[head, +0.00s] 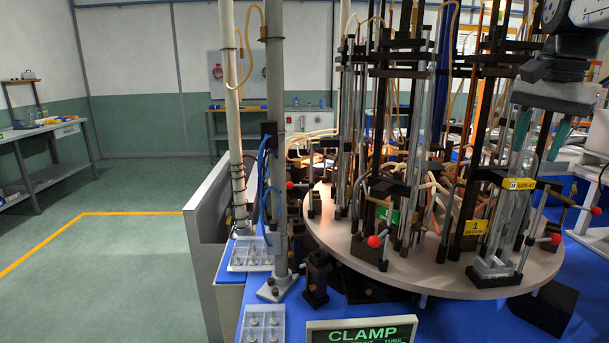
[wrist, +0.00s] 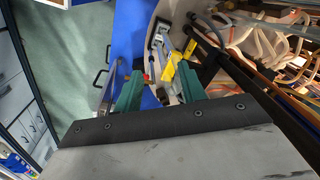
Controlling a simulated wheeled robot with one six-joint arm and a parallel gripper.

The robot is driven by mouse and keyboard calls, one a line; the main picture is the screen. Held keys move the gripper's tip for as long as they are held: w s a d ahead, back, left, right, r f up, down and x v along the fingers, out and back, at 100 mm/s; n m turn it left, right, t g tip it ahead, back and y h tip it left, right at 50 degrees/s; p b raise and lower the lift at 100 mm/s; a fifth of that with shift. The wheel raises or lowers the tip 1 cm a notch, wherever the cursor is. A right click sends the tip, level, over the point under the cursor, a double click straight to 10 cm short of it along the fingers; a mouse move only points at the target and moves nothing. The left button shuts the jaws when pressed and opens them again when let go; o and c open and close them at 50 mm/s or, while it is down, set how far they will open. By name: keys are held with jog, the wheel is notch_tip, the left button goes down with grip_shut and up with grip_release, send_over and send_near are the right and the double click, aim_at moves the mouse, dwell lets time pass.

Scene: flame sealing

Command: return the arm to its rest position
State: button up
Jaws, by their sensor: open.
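My gripper (head: 541,135) hangs at the upper right of the head view, over the right side of the round turntable (head: 350,239). Its two green fingers point down and stand apart. A clear glass tube (head: 525,172) with a yellow tag (head: 519,184) stands upright at the station below and between them. In the wrist view the fingers of my gripper (wrist: 160,90) are spread. The yellow tag (wrist: 168,72) shows in the gap beyond them. I see no finger closed on the tube. Whether a finger touches it I cannot tell.
Dark posts (head: 479,130), hoses and burners crowd the turntable close to my gripper. Red-knobbed levers (head: 374,241) stick out at its rim. A sign reading CLAMP (head: 361,332) stands at the front. Open floor (head: 110,270) lies to the left.

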jog(key=s+a+f+n, duration=0.5)
jog(key=s+a+f, duration=0.2)
jog(key=s+f, duration=0.2)
jog(key=s+a+f+n, duration=0.6)
jog(key=s+f, duration=0.4)
jog(key=s, duration=0.4)
jog(key=shift+a+f, duration=0.2)
jog(key=shift+a, duration=0.55)
jog(key=shift+s, duration=0.1)
